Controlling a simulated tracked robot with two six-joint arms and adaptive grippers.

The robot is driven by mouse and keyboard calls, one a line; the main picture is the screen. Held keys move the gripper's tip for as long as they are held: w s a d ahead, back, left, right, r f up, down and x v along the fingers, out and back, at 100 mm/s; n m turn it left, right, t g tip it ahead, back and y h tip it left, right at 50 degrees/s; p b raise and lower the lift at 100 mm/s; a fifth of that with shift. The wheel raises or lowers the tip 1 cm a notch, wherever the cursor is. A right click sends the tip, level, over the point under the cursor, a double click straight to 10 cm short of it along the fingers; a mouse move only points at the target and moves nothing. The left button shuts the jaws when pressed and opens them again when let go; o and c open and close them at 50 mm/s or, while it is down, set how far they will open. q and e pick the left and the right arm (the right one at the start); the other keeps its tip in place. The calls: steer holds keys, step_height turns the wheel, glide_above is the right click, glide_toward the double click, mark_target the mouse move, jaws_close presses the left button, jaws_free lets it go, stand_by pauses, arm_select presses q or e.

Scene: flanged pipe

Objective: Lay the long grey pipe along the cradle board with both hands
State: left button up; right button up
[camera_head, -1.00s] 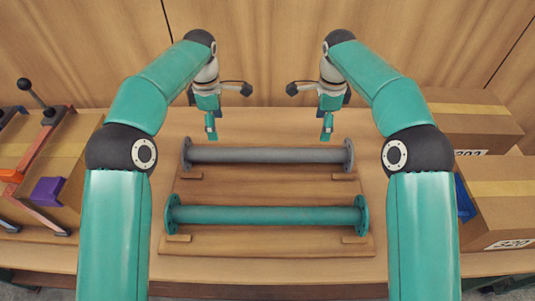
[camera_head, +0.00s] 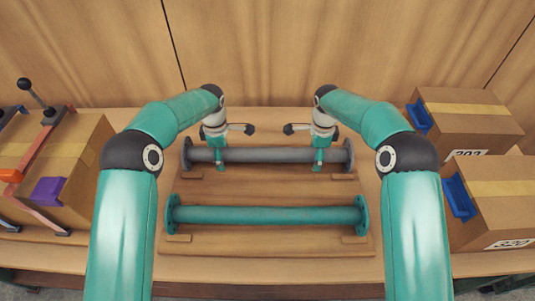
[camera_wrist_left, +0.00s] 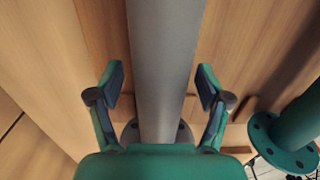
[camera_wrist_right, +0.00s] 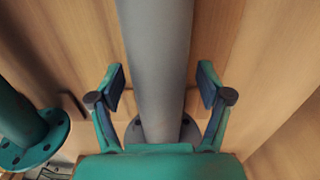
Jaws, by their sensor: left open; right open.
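The long grey pipe (camera_head: 268,155) has a round flange at each end and lies left to right across the far part of the wooden board (camera_head: 268,182). My left gripper (camera_head: 219,163) is open at the pipe's left part, and my right gripper (camera_head: 319,163) is open at its right part. In the left wrist view the pipe (camera_wrist_left: 163,45) runs between the open fingers (camera_wrist_left: 160,88), with a gap on each side. The right wrist view shows the same, with the pipe (camera_wrist_right: 157,45) between open fingers (camera_wrist_right: 160,88). Whether the pipe touches the board is hidden.
A teal flanged pipe (camera_head: 267,215) lies parallel on the board's near part. Small wooden blocks (camera_head: 343,177) sit near the pipe ends. Cardboard boxes (camera_head: 495,205) stand at right. A clamped box (camera_head: 85,165) stands at left. A wooden wall (camera_head: 270,60) closes the back.

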arm_select(q)
jaws_close()
arm_select(e)
jaws_close()
arm_select(q)
steer(key=shift+r, duration=0.1)
arm_select(e)
steer(key=shift+r, duration=0.1)
